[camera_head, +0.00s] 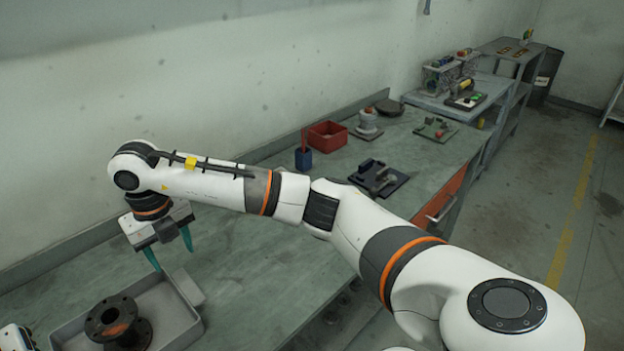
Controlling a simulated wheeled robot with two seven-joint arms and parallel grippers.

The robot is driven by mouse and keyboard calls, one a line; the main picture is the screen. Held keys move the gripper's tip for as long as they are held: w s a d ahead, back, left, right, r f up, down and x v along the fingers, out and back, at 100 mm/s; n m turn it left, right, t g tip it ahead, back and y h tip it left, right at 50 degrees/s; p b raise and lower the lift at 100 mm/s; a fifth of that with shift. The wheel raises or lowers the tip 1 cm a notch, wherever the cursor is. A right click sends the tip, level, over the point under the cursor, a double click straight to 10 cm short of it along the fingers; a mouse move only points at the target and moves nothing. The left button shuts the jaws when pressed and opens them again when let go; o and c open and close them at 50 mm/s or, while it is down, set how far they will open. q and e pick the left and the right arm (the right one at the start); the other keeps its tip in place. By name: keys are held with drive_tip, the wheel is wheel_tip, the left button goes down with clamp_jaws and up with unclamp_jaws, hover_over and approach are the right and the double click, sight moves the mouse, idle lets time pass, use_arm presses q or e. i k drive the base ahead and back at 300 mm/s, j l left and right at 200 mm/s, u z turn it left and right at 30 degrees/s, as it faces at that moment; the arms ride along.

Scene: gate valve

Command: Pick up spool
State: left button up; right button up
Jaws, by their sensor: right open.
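The spool (118,322) is a dark flanged cylinder with an orange-brown patch inside its top. It stands in a grey tray (178,318) at the lower left of the head view. My right gripper (170,252) has two green fingers pointing down, spread apart and empty. It hangs above the tray's far side, up and to the right of the spool, apart from it. A small white part with a dark tip at the lower left edge may belong to my left arm; its fingers do not show.
The grey-green bench (262,292) is bare right of the tray. Farther along stand a blue cup (304,160), a red bin (328,135) and a dark fixture (378,178). A wall runs behind the bench. My right arm crosses the middle of the view.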

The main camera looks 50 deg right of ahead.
sight(115, 321)
drive_tip(key=k, duration=1)
